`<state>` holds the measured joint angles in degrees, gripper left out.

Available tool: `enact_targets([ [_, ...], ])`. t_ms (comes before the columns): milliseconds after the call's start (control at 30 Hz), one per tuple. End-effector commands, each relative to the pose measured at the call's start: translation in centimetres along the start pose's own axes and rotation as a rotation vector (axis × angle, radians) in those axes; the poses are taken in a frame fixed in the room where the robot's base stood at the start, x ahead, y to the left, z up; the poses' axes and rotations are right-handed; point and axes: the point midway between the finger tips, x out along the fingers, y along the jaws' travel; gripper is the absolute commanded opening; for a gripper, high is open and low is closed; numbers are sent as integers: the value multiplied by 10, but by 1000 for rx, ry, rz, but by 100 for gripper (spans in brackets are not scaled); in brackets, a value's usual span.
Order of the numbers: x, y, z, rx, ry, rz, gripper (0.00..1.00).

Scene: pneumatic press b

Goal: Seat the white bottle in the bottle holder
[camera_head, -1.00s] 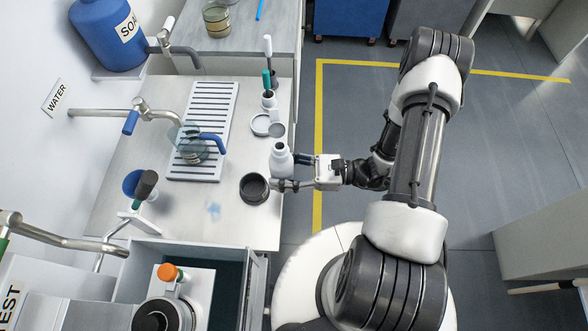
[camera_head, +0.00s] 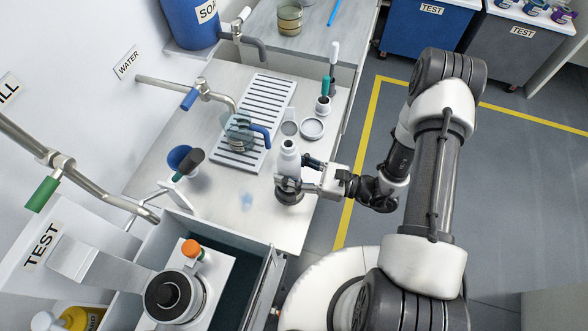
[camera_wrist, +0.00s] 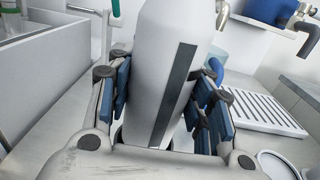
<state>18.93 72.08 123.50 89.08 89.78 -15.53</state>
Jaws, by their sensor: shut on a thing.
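The white bottle (camera_head: 288,160) is upright between the fingers of my gripper (camera_head: 297,178). In the wrist view the bottle (camera_wrist: 170,70), with a dark grey stripe down its side, fills the space between the blue finger pads of my gripper (camera_wrist: 165,100). The gripper is shut on it. The dark round bottle holder (camera_head: 289,196) is on the counter, directly below the bottle in the head view. The gripper and bottle hide part of its opening. I cannot tell whether the bottle's base is inside the holder or just above it.
The counter (camera_head: 225,205) has clear room left of the holder. Behind are a slotted drain tray (camera_head: 262,95), a round white dish (camera_head: 312,128) and a small pot with brushes (camera_head: 323,105). An open drawer (camera_head: 230,240) with a machine (camera_head: 175,297) is in front.

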Motion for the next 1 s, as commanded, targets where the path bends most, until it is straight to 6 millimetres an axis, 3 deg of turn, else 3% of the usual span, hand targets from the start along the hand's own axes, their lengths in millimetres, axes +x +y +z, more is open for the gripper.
enact_targets([
  [533,0,0,0,-1,-1,0,16],
  [1000,0,0,-12,-1,-1,0,16],
])
